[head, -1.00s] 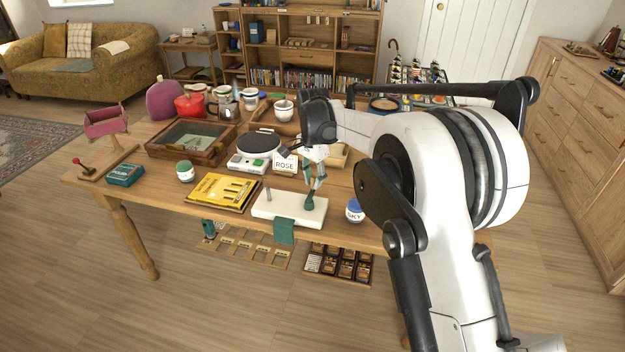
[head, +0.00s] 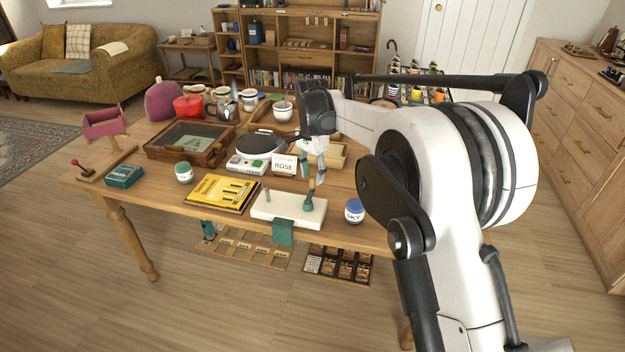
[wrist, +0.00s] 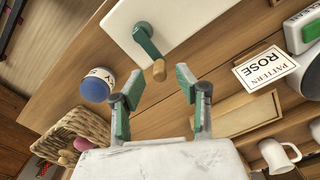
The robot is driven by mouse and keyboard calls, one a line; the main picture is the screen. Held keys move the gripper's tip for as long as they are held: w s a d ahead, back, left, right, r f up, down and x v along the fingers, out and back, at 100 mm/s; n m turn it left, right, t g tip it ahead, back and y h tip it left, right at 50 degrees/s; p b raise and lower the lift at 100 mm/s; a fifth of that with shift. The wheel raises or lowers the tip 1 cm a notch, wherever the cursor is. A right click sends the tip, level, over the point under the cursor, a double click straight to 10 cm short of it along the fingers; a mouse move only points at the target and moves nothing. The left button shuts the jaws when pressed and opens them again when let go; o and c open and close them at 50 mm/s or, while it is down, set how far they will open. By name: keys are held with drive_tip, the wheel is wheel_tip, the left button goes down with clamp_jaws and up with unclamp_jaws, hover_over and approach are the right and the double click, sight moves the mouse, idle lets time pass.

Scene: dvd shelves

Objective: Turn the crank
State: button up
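The crank (head: 309,201) is a green arm on a white base block (head: 277,207) near the table's front edge. In the wrist view the green crank arm (wrist: 148,42) ends in a light wooden knob (wrist: 159,71), with the white base (wrist: 185,18) behind it. My gripper (head: 319,181) is over the crank in the head view. In the wrist view my gripper (wrist: 159,79) is open, its two green-padded fingers apart. The knob shows between and slightly beyond the fingertips, with no visible contact. The gap in depth is hard to tell.
A blue-lidded jar (head: 355,210) stands right of the base; it also shows in the wrist view (wrist: 97,85). A ROSE card (head: 285,164) and a white scale (head: 250,162) are behind. A yellow book (head: 222,193) lies to the left. Bare tabletop (head: 345,180) shows at the right.

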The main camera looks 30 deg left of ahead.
sight(312, 177)
wheel_tip(312, 177, up, 10)
drive_tip(key=shift+f, duration=0.2)
idle(0.3)
drive_tip(key=w+d+r, duration=0.1)
drive_tip(key=d+r, duration=0.2)
drive_tip(key=d, duration=0.3)
drive_tip(key=w+d+r+t, duration=0.1)
drive_tip(key=d+r, duration=0.3)
drive_tip(key=d, duration=0.3)
drive_tip(key=d+r, duration=0.3)
drive_tip(key=d, duration=0.3)
drive_tip(key=s+d+r+n+t+y, duration=0.1)
drive_tip(key=s+d+r, duration=0.1)
drive_tip(key=d, duration=0.7)
drive_tip(key=s+d+r+t, duration=0.1)
drive_tip(key=s+d+r, duration=0.15)
drive_tip(key=d, duration=0.65)
drive_tip(key=s+d+f+t, duration=0.2)
drive_tip(key=s+d, duration=0.9)
drive_tip(key=d, duration=0.3)
drive_tip(key=s+d+f+n+t+h, duration=0.1)
drive_tip(key=s+d+f+t, duration=0.1)
drive_tip(key=s+d+f, duration=0.6)
drive_tip(key=s+d, duration=0.2)
drive_tip(key=s, duration=0.1)
drive_tip(key=shift+s+f, duration=0.25)
drive_tip(key=shift+s, duration=0.1)
